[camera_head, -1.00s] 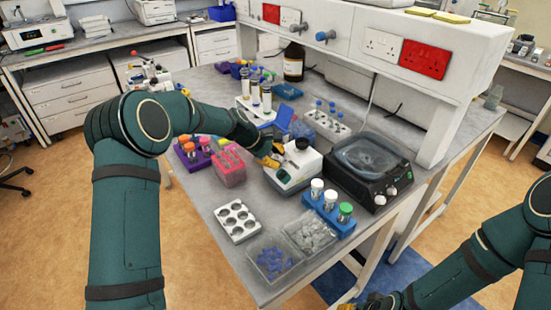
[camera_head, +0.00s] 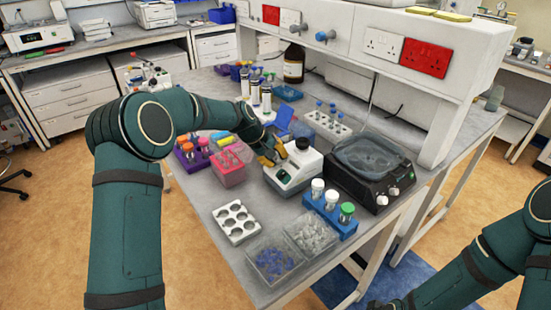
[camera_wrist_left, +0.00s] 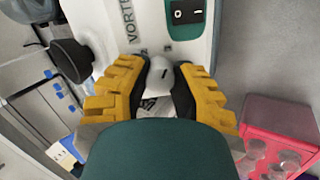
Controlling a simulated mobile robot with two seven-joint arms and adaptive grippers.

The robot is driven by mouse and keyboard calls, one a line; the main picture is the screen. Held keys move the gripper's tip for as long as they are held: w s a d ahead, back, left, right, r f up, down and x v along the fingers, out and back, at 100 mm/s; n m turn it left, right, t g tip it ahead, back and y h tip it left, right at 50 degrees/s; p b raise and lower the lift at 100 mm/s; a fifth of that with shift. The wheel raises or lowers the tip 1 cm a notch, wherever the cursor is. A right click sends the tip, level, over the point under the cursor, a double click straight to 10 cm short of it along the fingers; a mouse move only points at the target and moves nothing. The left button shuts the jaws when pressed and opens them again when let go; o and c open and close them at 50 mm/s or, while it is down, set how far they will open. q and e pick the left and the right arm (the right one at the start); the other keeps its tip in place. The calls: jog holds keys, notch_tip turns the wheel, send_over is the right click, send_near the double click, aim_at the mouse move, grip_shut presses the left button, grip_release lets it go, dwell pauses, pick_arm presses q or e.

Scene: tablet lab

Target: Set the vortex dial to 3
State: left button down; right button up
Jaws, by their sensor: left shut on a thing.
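The vortex mixer (camera_head: 297,170) is a white and grey box with a black cup on top, standing on the bench between the pink rack and the black shaker. In the left wrist view its front panel (camera_wrist_left: 104,28) carries the letters "VORT", and a green switch plate (camera_wrist_left: 187,16) sits at the top. The pale dial (camera_wrist_left: 159,76) has a dark pointer line and lies between the yellow fingers. My left gripper (camera_head: 270,158) is shut on the dial; it also shows in the left wrist view (camera_wrist_left: 158,90). The dial's numbers are mostly hidden.
A pink rack (camera_head: 230,170) stands close left of the mixer. The black shaker (camera_head: 370,170) is close on the right. A blue tube rack (camera_head: 330,216) and clear trays (camera_head: 268,264) stand in front. A blue-capped tube rack (camera_head: 328,124) is behind.

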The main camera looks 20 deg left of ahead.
pick_arm(q)
jog(key=shift+d+m, duration=0.15)
jog(key=shift+m, duration=0.15)
jog(key=c, duration=0.7)
grip_release()
jog(key=shift+s+a+r, duration=0.1)
jog(key=shift+a+r, duration=0.15)
jog(key=shift+r, duration=0.05)
jog(key=v, duration=1.1)
jog(key=shift+d+r, duration=0.1)
jog(key=shift+r, duration=0.05)
jog(key=shift+s, duration=0.1)
